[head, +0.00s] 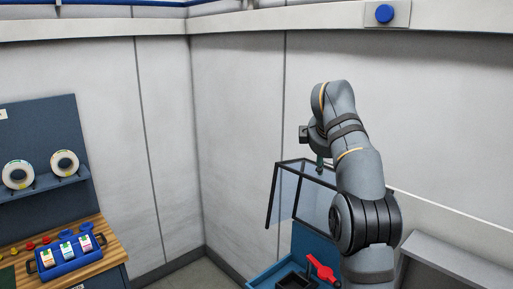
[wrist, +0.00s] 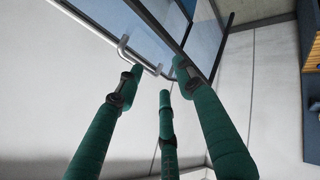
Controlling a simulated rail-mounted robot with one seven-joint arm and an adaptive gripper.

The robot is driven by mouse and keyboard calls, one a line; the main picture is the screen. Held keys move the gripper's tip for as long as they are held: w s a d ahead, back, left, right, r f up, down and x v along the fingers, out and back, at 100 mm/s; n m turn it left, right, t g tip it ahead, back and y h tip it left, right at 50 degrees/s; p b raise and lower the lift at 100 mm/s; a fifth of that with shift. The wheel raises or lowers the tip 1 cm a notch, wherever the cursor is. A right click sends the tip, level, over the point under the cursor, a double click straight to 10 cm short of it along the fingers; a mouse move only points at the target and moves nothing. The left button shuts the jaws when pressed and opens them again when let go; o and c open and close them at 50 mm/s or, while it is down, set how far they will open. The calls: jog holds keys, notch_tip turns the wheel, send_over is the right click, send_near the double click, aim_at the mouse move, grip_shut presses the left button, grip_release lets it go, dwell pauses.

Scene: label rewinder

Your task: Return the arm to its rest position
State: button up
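In the head view my arm is raised and bent at the right, and only a small green part of my gripper (head: 319,163) shows beside the clear guard (head: 287,190). The rest of the gripper is hidden behind the arm.
Below the guard is a blue machine bed (head: 270,276) with a red part (head: 321,268). A grey ledge (head: 450,262) lies to the right. At far left, a wooden bench (head: 105,258) holds a blue tray (head: 69,267); label rolls (head: 64,163) hang above. Pale walls stand behind.

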aim_at(324, 182)
jog(key=shift+x, duration=1.9)
jog(key=shift+d, duration=0.1)
